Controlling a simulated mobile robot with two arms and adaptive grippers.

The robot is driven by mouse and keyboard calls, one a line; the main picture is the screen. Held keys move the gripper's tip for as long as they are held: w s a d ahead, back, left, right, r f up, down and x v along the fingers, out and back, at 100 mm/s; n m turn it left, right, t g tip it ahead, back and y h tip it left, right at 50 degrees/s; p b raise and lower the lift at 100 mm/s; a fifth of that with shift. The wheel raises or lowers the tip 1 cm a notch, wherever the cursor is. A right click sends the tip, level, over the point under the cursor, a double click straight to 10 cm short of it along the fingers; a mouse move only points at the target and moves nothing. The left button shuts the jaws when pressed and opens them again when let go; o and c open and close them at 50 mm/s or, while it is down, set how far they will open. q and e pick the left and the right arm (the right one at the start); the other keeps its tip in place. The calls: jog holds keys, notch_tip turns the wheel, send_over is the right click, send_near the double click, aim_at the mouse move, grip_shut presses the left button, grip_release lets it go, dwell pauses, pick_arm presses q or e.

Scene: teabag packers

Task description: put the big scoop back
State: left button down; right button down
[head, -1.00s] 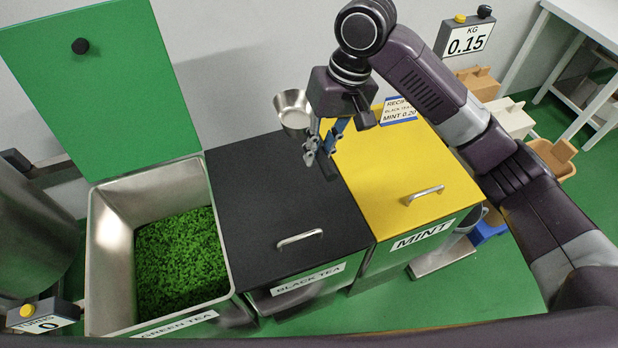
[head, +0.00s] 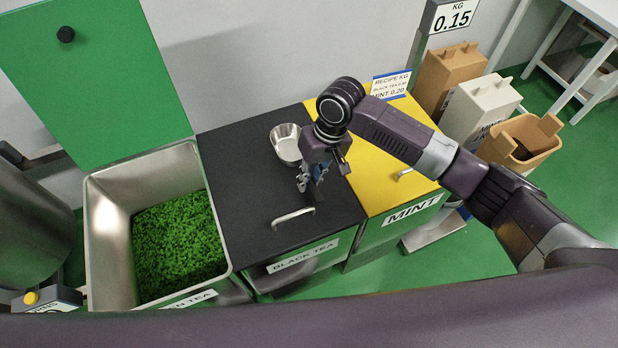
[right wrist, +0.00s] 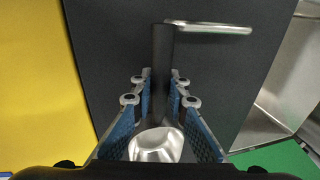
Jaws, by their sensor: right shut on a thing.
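The big scoop has a round metal cup (head: 286,145) and a dark handle (right wrist: 162,50). My right gripper (head: 307,184) is shut on the handle, with its blue-padded fingers (right wrist: 160,92) on both sides of it. The scoop hangs over the closed black lid (head: 235,170) of the black tea bin, cup towards the wall. Whether it touches the lid I cannot tell. In the right wrist view the cup (right wrist: 157,147) shows between the finger bases. My left gripper is out of view.
The green tea bin (head: 108,225) stands open at left, its green lid (head: 95,80) raised. The yellow mint lid (head: 375,165) is shut under my right arm. The black lid's handle (head: 293,217) sticks up near the gripper. Tea containers (head: 480,108) and a 0.15 kg display (head: 455,17) are behind right.

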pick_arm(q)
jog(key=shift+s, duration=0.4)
pick_arm(e)
jog(key=c, duration=1.9)
grip_release()
jog(key=shift+f, duration=0.1)
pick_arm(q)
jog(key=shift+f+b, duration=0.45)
pick_arm(e)
jog(key=v, duration=1.2)
jog(key=shift+s, duration=0.1)
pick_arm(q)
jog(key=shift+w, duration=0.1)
